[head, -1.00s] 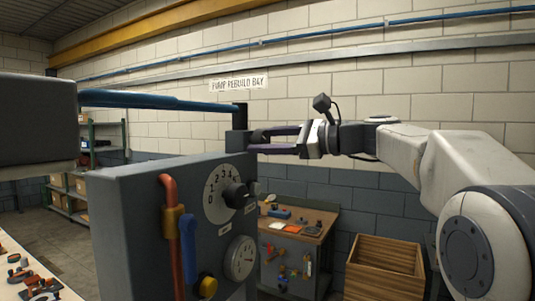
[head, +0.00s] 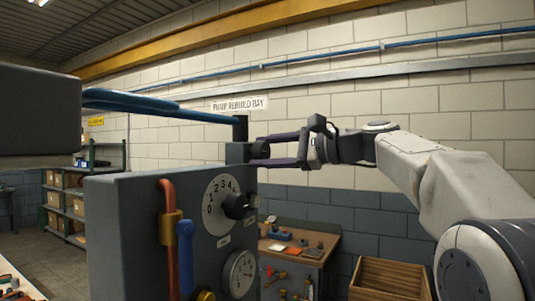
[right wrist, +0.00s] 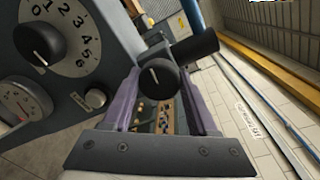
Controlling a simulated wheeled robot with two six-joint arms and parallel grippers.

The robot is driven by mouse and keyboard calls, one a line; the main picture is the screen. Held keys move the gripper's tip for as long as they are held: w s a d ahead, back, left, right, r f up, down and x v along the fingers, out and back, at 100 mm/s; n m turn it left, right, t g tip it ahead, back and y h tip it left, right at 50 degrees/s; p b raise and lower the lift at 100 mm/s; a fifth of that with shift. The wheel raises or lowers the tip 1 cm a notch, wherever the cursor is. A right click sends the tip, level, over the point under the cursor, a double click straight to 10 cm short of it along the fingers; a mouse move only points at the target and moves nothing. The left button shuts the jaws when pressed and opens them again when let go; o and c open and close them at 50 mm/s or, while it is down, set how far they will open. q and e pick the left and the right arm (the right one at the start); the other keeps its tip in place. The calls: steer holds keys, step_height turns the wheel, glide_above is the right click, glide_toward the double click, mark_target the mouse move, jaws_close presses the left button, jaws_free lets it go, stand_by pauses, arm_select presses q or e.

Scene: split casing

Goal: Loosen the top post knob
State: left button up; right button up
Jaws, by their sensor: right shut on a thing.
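The top post knob (right wrist: 157,78) is black and round with a white line on its face. In the right wrist view it sits between the two purple fingers of my right gripper (right wrist: 160,92). In the head view my right gripper (head: 262,154) reaches in from the right at the top corner of the grey casing (head: 130,225). It is shut on the knob there, and the fingers mostly hide the knob. The dark upright post (head: 240,128) stands beside the fingertips. My left gripper is not in view.
The casing front carries a numbered dial with a black knob (head: 236,206), a gauge (head: 239,274), a red pipe (head: 170,240) and a blue lever (head: 186,255). A blue bar (head: 160,106) runs above the casing. A workbench (head: 300,245) and wooden crate (head: 390,280) stand behind.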

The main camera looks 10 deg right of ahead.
steer(key=shift+s+a+f, duration=0.1)
steer(key=shift+f, duration=0.1)
steer(key=o, duration=1.3)
steer(key=shift+o, duration=0.2)
steer(key=shift+a, duration=0.1)
steer(key=shift+r, duration=0.1)
steer(key=b+v, duration=0.3)
steer(key=v, duration=0.7)
steer(key=shift+s+d, duration=0.15)
steer(key=shift+d, duration=0.15)
